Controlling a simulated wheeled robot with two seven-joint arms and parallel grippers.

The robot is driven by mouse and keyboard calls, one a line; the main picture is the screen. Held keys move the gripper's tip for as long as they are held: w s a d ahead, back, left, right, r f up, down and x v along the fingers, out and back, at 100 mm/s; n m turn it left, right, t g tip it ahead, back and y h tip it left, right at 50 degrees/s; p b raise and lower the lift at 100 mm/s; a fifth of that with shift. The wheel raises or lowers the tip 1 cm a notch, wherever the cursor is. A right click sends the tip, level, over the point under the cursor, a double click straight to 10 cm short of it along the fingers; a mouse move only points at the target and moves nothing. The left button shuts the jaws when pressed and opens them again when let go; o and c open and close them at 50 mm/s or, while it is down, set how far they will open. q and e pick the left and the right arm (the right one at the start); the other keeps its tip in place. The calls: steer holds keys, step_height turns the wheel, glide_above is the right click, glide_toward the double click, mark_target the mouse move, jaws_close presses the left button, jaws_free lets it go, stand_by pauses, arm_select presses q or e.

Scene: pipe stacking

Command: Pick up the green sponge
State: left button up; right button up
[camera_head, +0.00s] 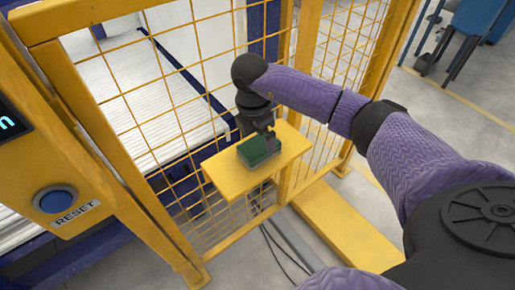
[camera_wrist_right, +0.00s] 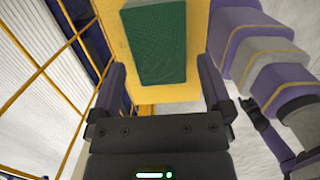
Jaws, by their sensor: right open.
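The green sponge (camera_head: 258,151) lies on a small yellow shelf (camera_head: 231,187) fixed to the yellow mesh fence. In the right wrist view the sponge (camera_wrist_right: 158,45) lies ahead of the gripper, between the lines of its two fingers. My right gripper (camera_head: 264,134) is above and just behind the sponge in the head view. Its fingers (camera_wrist_right: 160,88) are spread wide with nothing between them in the wrist view. In the head view the gripper partly covers the sponge's far edge. I cannot tell from the head view whether they touch. My left gripper is not in view.
The yellow mesh fence (camera_head: 183,85) stands close behind and beside the shelf. A panel with a blue RESET button (camera_head: 55,200) is at the left. A roller conveyor (camera_head: 125,100) lies behind the fence. A yellow floor beam (camera_head: 345,228) and dark cables are below the shelf.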

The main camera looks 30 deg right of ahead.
mark_target(259, 144)
step_height(259, 144, down, 5)
steer(key=shift+d+r+b, duration=0.1)
steer(key=shift+b, duration=0.7)
steer(key=shift+w+r, duration=0.1)
steer(key=shift+r, duration=0.05)
steer(key=c, duration=0.9)
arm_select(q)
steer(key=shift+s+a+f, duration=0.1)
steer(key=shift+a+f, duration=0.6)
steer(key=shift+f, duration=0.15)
arm_select(e)
steer(key=shift+c, duration=0.2)
steer(key=shift+r+p, duration=0.3)
steer(key=shift+r, duration=0.1)
step_height(259, 144, up, 9)
steer(key=p, duration=0.3)
steer(key=shift+r, duration=0.15)
steer(key=o, duration=0.6)
steer(key=c, duration=0.5)
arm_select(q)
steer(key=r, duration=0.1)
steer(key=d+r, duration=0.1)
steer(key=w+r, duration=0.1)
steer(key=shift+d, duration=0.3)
